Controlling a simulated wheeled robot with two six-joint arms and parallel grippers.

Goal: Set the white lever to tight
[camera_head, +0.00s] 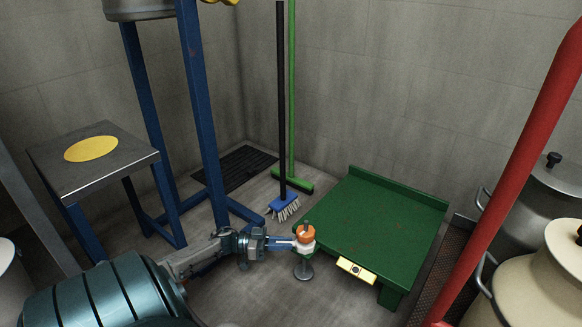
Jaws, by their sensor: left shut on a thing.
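My left gripper (290,243) reaches in from the lower left, its jaws shut at a small fitting by the left edge of the green table. The fitting has an orange round top (305,232) with a small dark piece on it. A white part (305,247), which I take for the white lever, sits just under the orange top at my fingertips. The fingers partly hide it, and its exact setting is too small to read. My right gripper is out of view.
A green table (375,222) with a yellow label plate (356,269) stands right of the fitting. Behind are a blue-headed brush (284,205) and a green broom (293,181). A red pole (510,165) and cream tank (540,285) are at right, a blue-legged metal stand (125,150) at left.

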